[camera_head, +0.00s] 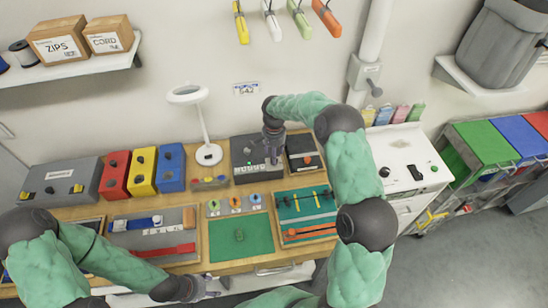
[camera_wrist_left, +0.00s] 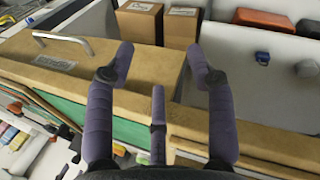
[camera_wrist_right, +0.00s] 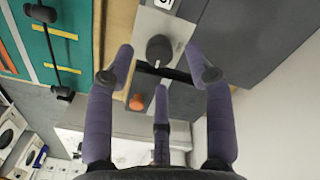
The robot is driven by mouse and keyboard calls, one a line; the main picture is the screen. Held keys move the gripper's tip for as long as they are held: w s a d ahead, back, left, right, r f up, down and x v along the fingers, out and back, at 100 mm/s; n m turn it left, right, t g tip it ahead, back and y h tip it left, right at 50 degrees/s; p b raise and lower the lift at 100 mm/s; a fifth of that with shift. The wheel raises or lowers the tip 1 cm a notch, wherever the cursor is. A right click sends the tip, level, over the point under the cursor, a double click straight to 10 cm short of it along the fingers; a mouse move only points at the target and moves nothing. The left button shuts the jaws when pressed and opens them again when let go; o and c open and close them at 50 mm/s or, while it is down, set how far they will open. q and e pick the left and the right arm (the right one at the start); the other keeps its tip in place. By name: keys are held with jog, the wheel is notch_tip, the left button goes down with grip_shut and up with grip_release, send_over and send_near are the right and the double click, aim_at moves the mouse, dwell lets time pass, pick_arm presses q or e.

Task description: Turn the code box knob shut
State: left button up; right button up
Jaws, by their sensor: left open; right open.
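The code box (camera_head: 240,150) is a dark grey box at the back middle of the bench, with a small green light on it. In the right wrist view, a round black knob (camera_wrist_right: 158,48) sits on a light grey panel (camera_wrist_right: 150,25), between and beyond my open fingers. My right gripper (camera_head: 273,157) points down over the right part of the code box and hides some of it; whether it touches the knob I cannot tell. My left gripper (camera_head: 208,290) is open and empty, at the front edge of the bench (camera_wrist_left: 150,103).
A smaller dark box (camera_head: 303,142) stands right of the code box; an orange button (camera_wrist_right: 137,102) shows near the knob. A white lamp (camera_head: 208,153) stands to the left. A teal tray (camera_head: 285,200) and green mat (camera_head: 225,245) lie in front. A white cabinet (camera_head: 405,150) stands right.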

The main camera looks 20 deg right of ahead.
jog(key=shift+f, duration=1.6)
